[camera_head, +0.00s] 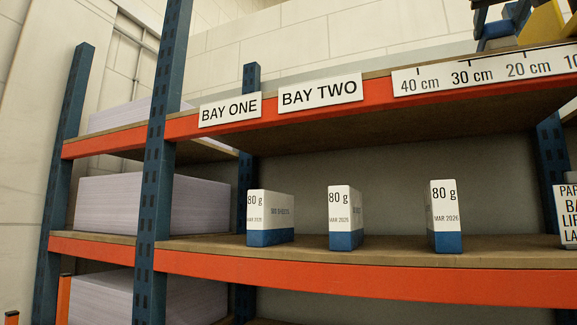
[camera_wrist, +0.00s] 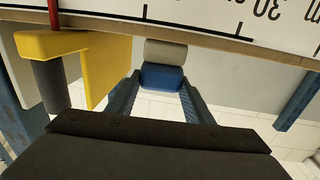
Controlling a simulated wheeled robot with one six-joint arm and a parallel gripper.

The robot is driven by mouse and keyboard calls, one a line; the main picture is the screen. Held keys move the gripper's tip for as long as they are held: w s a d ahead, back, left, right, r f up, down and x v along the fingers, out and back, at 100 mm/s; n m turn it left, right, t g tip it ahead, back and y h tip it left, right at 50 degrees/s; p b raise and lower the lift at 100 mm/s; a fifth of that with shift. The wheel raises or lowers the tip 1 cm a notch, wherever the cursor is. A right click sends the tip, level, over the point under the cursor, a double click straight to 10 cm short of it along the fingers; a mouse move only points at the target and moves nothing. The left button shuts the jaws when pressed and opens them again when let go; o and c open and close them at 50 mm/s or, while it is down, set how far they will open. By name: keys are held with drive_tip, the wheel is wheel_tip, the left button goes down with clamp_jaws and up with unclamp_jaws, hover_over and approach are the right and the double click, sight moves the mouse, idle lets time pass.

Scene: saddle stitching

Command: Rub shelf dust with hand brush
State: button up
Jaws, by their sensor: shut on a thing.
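In the wrist view my gripper (camera_wrist: 160,88) has its two blue fingers closed on a small blue block with a pale grey part, which I take to be the hand brush (camera_wrist: 163,77). The brush is close to the shelf edge with the ruler strip; I cannot tell whether it touches. In the head view blue parts (camera_head: 497,28) show above the top shelf (camera_head: 400,110) at the upper right, cut by the frame; I cannot tell which are gripper or brush. The top of that shelf is hidden, and I see no dust.
A yellow angular thing (camera_head: 546,24) is at the upper right, beside my gripper in the wrist view (camera_wrist: 85,45). Three white-and-blue boxes (camera_head: 345,220) stand apart on the middle shelf (camera_head: 390,280). Paper stacks (camera_head: 150,203) fill the left bay. A blue upright (camera_head: 157,190) divides the bays.

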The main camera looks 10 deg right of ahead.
wheel_tip(320, 180, up, 6)
drive_tip(key=p, duration=0.5)
drive_tip(key=shift+p, duration=0.4)
drive_tip(key=shift+r, duration=0.1)
drive_tip(key=shift+r+p, duration=1.45)
